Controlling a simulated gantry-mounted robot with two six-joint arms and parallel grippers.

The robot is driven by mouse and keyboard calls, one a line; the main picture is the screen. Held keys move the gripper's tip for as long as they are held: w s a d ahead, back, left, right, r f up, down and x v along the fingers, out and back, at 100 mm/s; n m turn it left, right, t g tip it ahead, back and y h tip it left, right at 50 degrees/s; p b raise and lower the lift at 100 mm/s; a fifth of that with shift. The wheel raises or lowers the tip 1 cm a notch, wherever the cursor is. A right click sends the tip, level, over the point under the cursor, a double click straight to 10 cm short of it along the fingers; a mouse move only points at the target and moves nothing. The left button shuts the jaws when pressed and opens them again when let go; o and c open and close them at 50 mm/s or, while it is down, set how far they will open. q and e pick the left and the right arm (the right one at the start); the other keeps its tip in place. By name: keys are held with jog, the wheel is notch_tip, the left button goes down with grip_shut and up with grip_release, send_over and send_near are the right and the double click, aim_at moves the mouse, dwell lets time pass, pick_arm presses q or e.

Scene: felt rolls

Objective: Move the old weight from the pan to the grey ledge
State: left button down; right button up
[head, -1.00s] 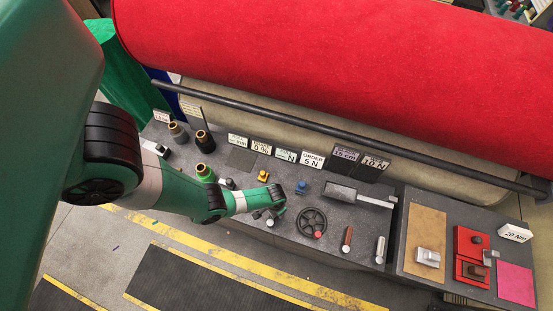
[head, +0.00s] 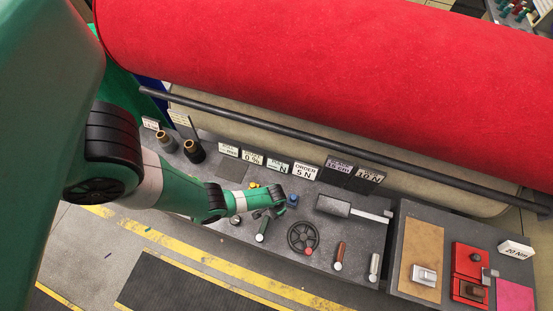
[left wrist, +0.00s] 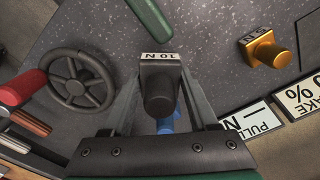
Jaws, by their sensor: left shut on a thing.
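My left gripper (head: 268,213) is over the bench, just left of the blue weight (head: 293,198). In the left wrist view my left gripper (left wrist: 160,85) is shut on a dark grey weight (left wrist: 160,90) marked 10 N. The held weight's height above the bench is hard to judge. The blue weight shows partly behind it (left wrist: 168,124). A yellow weight (left wrist: 264,50) marked 5 N stands apart on the bench. A grey block with a pale bar (head: 334,206) lies to the right; I cannot tell whether it is the pan. I cannot single out the grey ledge. My right gripper is not seen.
A black handwheel (head: 302,237) with a red knob and levers line the bench front. Several label cards (head: 253,158) stand along the back, below a dark rail (head: 300,140) and a big red roll (head: 320,70). A red tray (head: 469,262) sits at right.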

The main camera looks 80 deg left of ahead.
pick_arm(q)
jog(key=shift+f+b, duration=1.85)
jog(key=shift+f, duration=0.5)
jog(key=shift+f+b, duration=0.45)
jog(key=shift+f, duration=0.05)
jog(key=shift+c, duration=0.5)
grip_release()
jog(key=shift+r, duration=0.1)
notch_tip(320, 180, up, 12)
jog(key=p, duration=1.1)
jog(key=shift+s+p, duration=0.1)
jog(key=shift+p, duration=0.25)
jog(key=shift+f, duration=0.25)
